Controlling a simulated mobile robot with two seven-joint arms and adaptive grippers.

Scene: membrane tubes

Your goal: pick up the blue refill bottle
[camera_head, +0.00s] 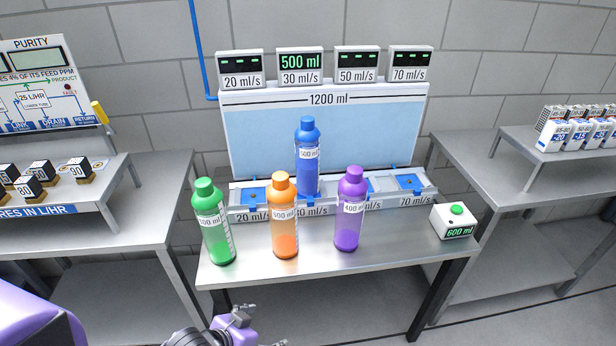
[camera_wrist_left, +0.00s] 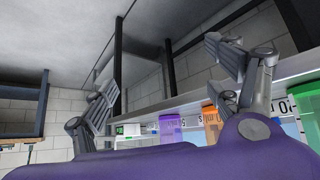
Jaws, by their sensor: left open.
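The blue refill bottle (camera_head: 307,170) stands upright in the dispenser station, at the 30 ml/s slot, behind the other bottles; its label reads 500 ml. My left gripper (camera_head: 258,328) is at the bottom edge of the head view, in front of and below the table's front edge, well apart from the blue bottle. In the left wrist view its two fingers (camera_wrist_left: 165,85) are spread apart with nothing between them. I cannot make out the blue bottle clearly in that view. My right gripper is not in view.
A green bottle (camera_head: 214,225), an orange bottle (camera_head: 285,222) and a purple bottle (camera_head: 349,212) stand along the table's (camera_head: 320,255) front, before the blue one. A white box with a green button (camera_head: 455,220) sits at right. Side tables (camera_head: 160,195) flank it.

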